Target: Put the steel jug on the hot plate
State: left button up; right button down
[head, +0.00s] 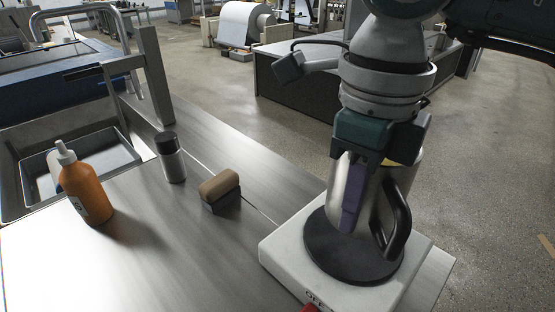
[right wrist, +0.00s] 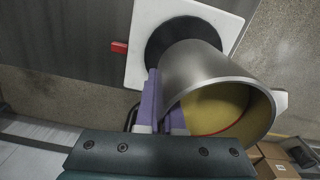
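The steel jug (head: 375,205), with a black handle (head: 397,228), is upright over the black disc (head: 322,245) of the white hot plate (head: 283,253). Its base appears to meet the disc, but I cannot tell whether it fully rests there. My right gripper (head: 352,195) points down at the jug's rim, its purple fingers closed about the wall. In the right wrist view the jug (right wrist: 195,75) shows its open mouth and yellowish inside, with the fingers (right wrist: 165,115) at its left edge. The hot plate (right wrist: 140,62) lies beneath. My left gripper is out of view.
On the steel table (head: 150,255) stand an orange bottle (head: 85,190), a dark-capped shaker (head: 171,160) and a wooden-topped block (head: 219,190). A sink (head: 95,155) is at the left. The hot plate's red switch (right wrist: 119,47) faces the near side. The table's right edge is close.

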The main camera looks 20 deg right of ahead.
jog(key=shift+f, duration=2.35)
jog(key=shift+f+b, duration=0.25)
jog(key=shift+b, duration=0.05)
jog(key=c, duration=1)
grip_release()
jog(key=shift+r, duration=0.15)
jog(key=shift+c, duration=0.2)
notch_tip(320, 180, up, 12)
jog(key=shift+r, duration=0.15)
